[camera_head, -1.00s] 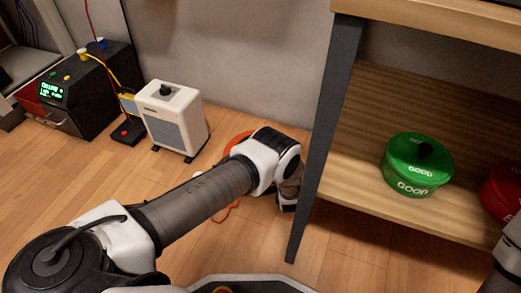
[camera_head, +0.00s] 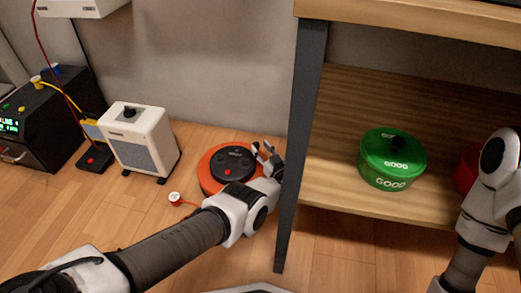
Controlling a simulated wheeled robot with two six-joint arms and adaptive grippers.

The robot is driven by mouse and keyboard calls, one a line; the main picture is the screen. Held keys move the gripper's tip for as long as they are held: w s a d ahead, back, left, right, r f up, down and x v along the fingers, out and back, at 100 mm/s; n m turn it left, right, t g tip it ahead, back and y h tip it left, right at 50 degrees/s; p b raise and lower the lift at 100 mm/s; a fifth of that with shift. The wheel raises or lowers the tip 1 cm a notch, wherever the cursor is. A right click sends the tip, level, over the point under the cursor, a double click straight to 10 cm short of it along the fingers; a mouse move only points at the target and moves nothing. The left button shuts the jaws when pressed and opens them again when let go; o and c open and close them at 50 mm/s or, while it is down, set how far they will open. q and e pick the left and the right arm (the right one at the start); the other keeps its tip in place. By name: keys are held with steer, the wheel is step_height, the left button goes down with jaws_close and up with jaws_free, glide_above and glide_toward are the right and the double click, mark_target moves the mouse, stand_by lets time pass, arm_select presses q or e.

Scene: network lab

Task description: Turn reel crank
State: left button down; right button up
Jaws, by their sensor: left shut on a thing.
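The cable reel (camera_head: 212,175) lies on the wooden floor, a round orange body with a black hub (camera_head: 233,163) and a small red button. My left arm reaches in from the lower left, and its gripper (camera_head: 264,152) is at the reel's right rim, close to the table leg. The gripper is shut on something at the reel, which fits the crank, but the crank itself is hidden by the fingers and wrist. My right arm shows at the right edge; its gripper is out of view.
A table leg (camera_head: 297,150) stands just right of my left gripper. The shelf (camera_head: 330,170) holds a green "GOOD" pot (camera_head: 391,170) and a red one (camera_head: 467,172). A white heater-like box (camera_head: 140,140) and a black device (camera_head: 45,120) stand left. An orange cord ends in a plug (camera_head: 175,198).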

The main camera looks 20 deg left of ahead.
arm_select(q)
steer(key=shift+w+d+r+t, duration=0.3)
steer(key=shift+w+d, duration=0.1)
steer(key=shift+d, duration=0.2)
steer(key=c, duration=0.9)
jaws_free()
steer(key=shift+d, duration=0.15)
steer(key=shift+o, duration=0.2)
steer(key=shift+w+d+f, duration=0.1)
arm_select(e)
steer(key=shift+d, duration=0.1)
arm_select(q)
steer(key=shift+s+a+f, duration=0.2)
steer(key=shift+s+m+h, duration=0.1)
steer(key=shift+m+h, duration=0.2)
